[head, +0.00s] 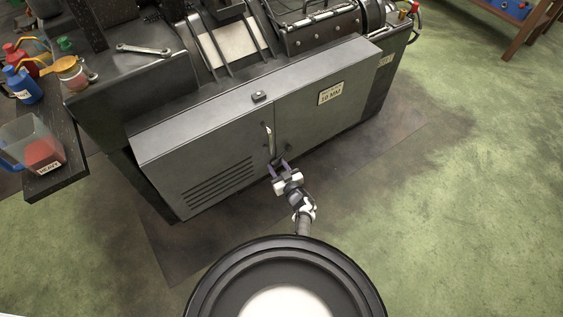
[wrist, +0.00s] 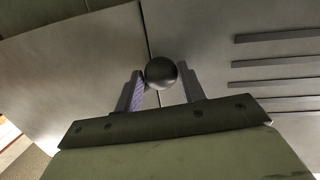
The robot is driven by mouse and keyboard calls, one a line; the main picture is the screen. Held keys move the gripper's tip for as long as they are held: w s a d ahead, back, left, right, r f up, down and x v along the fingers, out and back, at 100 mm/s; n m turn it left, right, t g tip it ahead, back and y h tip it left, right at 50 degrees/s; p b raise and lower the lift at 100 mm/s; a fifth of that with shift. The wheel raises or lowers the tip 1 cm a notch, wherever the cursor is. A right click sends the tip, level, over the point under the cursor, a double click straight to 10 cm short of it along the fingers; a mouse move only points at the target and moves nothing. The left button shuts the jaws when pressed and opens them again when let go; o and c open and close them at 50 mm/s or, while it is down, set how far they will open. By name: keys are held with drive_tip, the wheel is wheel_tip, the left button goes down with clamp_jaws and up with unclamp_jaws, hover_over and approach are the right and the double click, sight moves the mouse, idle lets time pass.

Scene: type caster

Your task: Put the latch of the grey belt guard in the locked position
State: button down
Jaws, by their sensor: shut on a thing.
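The grey belt guard (head: 225,155) is a long metal housing on the machine's front, with a vertical seam and slotted vents at its lower left. Its panels and seam also fill the wrist view (wrist: 85,70). My gripper (head: 278,167) is at the guard's front, low beside the seam. In the wrist view a round black knob (wrist: 161,73), seemingly the latch's, sits between the two fingers (wrist: 160,90), which are shut on it. The latch's arm and pivot are hidden behind the knob, so I cannot tell its position. A pale upright handle (head: 268,138) is above the gripper near the seam.
A "10 MM" label (head: 330,93) is on the guard's right part, and a small dark block (head: 259,96) is on its top. A dark side bench (head: 58,183) with a clear bin (head: 35,146) stands at left. Green floor (head: 455,215) is open at right.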

sight(275, 160)
drive_tip(key=r+m+p, duration=0.1)
drive_tip(key=a+r+m+p, duration=0.1)
drive_tip(key=r+m+p, duration=0.1)
drive_tip(key=shift+s+a+r+g+p, duration=0.1)
drive_tip(key=shift+s+a+g+p, duration=0.15)
drive_tip(key=shift+s+g+p, duration=0.05)
drive_tip(key=shift+r+m+y+p, duration=0.5)
drive_tip(key=shift+r+m+p, duration=0.2)
drive_tip(key=shift+m+p, duration=0.2)
drive_tip(key=shift+r+m+g+p, duration=0.3)
drive_tip(key=shift+r+m+p, duration=0.25)
drive_tip(key=shift+m, duration=0.15)
drive_tip(key=shift+w, duration=0.1)
drive_tip(key=shift+w+d+r, duration=0.1)
drive_tip(key=c, duration=0.9)
unclamp_jaws()
drive_tip(key=shift+s+d, duration=0.15)
drive_tip(key=shift+s, duration=0.05)
